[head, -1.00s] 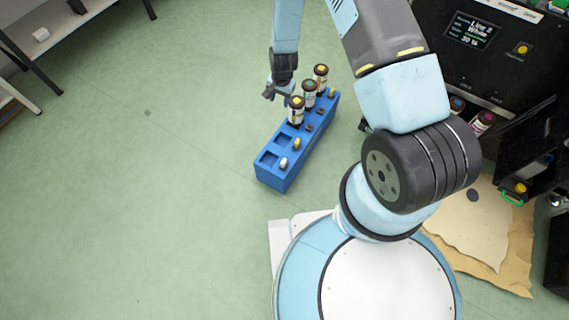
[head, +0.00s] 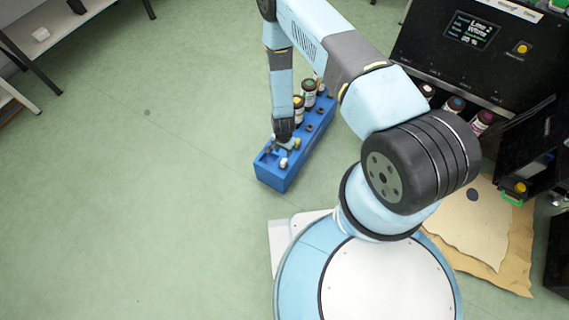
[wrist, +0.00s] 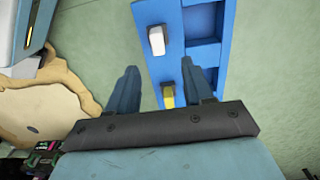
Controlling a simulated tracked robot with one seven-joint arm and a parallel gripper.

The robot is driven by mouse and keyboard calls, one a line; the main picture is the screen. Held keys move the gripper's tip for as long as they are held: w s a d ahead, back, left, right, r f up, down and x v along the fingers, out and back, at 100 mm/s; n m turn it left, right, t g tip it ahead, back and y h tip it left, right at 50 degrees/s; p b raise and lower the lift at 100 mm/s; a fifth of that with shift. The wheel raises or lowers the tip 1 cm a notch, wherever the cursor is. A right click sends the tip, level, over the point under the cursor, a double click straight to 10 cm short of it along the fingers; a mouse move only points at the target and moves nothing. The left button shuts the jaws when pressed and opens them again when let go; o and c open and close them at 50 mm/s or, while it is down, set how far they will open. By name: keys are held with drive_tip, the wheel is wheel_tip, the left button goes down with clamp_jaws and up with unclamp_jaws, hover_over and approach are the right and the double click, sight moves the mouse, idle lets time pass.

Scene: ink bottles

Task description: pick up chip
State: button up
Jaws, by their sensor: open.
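Small chip-like pieces sit on the blue rack (head: 275,180); I cannot tell which is the task's chip. A white one (head: 283,163) is at the near end and also shows in the wrist view (wrist: 157,40). A yellow one (head: 297,143) sits behind it and also shows in the wrist view (wrist: 168,97). My gripper (head: 284,146) is over the near half of the rack, open and empty. In the wrist view my gripper (wrist: 158,78) has its fingers apart, with the yellow piece near the right finger and the white piece beyond the fingertips.
Several capped bottles (head: 309,95) stand in the far part of the rack, partly hidden by my arm. A black machine (head: 440,50) with a screen and bottles stands at right. The green floor at left is clear.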

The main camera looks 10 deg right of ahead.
sight(284, 161)
wheel_tip(284, 161, down, 5)
drive_tip(key=shift+r, duration=0.15)
drive_tip(key=shift+s+f, duration=0.15)
drive_tip(key=shift+f, duration=1.15)
drive_tip(key=shift+s+f, duration=0.15)
drive_tip(key=shift+f, duration=1.15)
clamp_jaws()
